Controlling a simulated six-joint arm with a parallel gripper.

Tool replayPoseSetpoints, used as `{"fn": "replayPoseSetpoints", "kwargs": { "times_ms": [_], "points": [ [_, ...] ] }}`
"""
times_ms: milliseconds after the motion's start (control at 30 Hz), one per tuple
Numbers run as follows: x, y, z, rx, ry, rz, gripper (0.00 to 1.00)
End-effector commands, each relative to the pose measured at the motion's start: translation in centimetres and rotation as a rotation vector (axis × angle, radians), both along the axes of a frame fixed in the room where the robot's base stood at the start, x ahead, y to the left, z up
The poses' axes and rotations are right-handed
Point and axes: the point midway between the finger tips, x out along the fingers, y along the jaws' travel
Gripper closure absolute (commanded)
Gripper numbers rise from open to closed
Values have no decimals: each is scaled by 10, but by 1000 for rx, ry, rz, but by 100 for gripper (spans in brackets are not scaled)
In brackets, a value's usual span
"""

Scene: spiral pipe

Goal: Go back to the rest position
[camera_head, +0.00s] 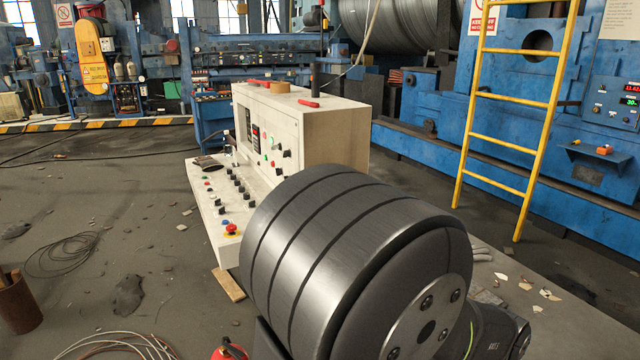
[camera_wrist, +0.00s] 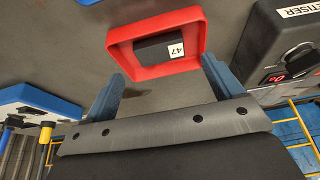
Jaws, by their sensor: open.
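My gripper (camera_wrist: 163,67) shows in the wrist view, its two blue-grey fingers spread well apart. Nothing is between them. Beyond the fingertips is a red tray (camera_wrist: 112,45) with a dark block (camera_wrist: 158,50) labelled "47" lying in it. The fingers are clear of the block; whether a fingertip touches the tray's rim I cannot tell. In the head view, a large dark joint of my own arm fills the lower middle. My gripper is not seen there, nor are the tray and block.
A dark device (camera_wrist: 278,45) with a red display stands right of the tray; a blue-and-white box (camera_wrist: 40,103) is at left. In the head view, a beige control console (camera_head: 335,135) stands behind my arm. A yellow ladder (camera_head: 545,130) leans at right. Open floor (camera_head: 130,240) lies left.

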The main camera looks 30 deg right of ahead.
Motion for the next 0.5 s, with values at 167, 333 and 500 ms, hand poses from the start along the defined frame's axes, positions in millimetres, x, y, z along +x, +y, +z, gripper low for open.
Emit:
{"fn": "replayPoseSetpoints", "kwargs": {
  "times_ms": [167,333,500],
  "points": [
    [0,-10,-26,3,1,1,15],
    [0,-20,-49,2,1,0,15],
    [0,-20,-16,-7,-1,-1,15]
  ]
}}
